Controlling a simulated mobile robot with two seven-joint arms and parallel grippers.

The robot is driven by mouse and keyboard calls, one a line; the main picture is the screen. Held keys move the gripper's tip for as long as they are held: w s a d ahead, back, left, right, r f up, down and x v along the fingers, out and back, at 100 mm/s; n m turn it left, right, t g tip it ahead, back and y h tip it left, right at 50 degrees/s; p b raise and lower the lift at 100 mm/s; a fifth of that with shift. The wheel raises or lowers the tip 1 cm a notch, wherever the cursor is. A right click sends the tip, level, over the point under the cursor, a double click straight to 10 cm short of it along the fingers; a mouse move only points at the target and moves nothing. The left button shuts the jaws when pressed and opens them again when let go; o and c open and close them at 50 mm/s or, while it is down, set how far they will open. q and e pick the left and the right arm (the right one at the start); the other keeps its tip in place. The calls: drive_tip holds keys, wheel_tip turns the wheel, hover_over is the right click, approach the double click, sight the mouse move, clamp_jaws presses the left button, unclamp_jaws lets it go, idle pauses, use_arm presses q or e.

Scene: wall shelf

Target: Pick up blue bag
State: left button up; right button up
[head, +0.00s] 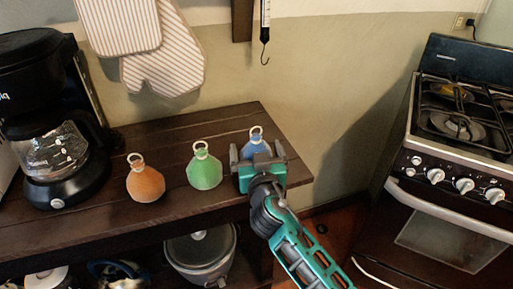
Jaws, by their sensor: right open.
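The blue bag (257,144) stands at the right end of the dark wooden shelf, with its pale ring handle on top. My right gripper (257,158) is open in front of it and hides its lower part. I cannot tell whether the fingers touch the bag. My left gripper does not show in the head view.
A green bag (204,169) and an orange bag (145,182) stand to the left on the shelf (120,218). A black coffee maker (58,150) is at the far left. A pot (201,254) sits below. A stove (455,150) stands right.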

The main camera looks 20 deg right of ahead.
drive_tip(key=shift+c, duration=0.5)
drive_tip(key=shift+r, duration=0.1)
drive_tip(key=c, duration=0.9)
drive_tip(key=shift+r+p, duration=2.6)
drive_tip(key=shift+r, duration=7.45)
